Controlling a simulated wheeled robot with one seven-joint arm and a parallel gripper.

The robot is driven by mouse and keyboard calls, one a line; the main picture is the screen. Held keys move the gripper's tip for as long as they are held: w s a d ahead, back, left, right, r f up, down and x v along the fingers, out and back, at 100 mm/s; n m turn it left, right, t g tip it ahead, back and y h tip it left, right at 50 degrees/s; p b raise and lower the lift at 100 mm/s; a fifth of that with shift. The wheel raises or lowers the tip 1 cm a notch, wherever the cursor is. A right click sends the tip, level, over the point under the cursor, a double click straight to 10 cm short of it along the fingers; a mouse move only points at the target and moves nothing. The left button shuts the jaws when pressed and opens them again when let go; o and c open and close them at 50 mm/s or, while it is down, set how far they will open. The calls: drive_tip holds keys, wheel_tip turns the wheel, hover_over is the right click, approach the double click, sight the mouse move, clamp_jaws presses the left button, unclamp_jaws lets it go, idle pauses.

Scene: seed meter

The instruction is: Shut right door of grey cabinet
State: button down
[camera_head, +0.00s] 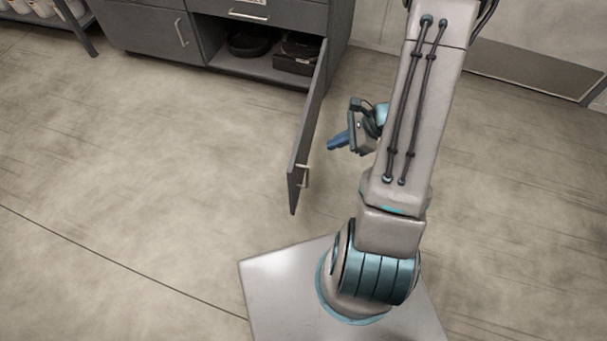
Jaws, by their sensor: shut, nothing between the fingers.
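The grey cabinet (150,28) stands at the top left of the head view. Its right door (309,125) stands wide open, swung out toward me, with a metal handle (305,176) near its free edge on the right-hand face. My gripper (333,143) is just to the right of the open door, at about the middle of its length. Its blue fingers are shut and empty and point left toward the door. A small gap seems to lie between the fingertips and the door. Part of my gripper is hidden behind my arm.
The open compartment holds a dark round pan (250,44) and a dark box-like item (297,54). The left door (148,30) and the drawer (262,12) above are closed. A rack with white items (40,8) stands at the far left. The floor around the door is clear.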

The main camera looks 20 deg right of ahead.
sight(294, 167)
wheel_tip(294, 167, down, 8)
drive_tip(key=d+m+t+b, duration=0.1)
drive_tip(key=d+m+b, duration=0.1)
drive_tip(key=m+b, duration=0.1)
drive_tip(key=b+x, duration=0.1)
drive_tip(key=x, duration=0.3)
drive_tip(key=b+x, duration=0.1)
drive_tip(key=x, duration=0.3)
drive_tip(key=a+r+b+x, duration=0.1)
drive_tip(key=x, duration=0.2)
drive_tip(key=shift+w+a+f+b, duration=0.2)
drive_tip(key=shift+w+f+b, duration=0.05)
drive_tip(key=shift+w+b, duration=0.1)
drive_tip(key=shift+w+a, duration=0.3)
drive_tip(key=shift+a, duration=0.15)
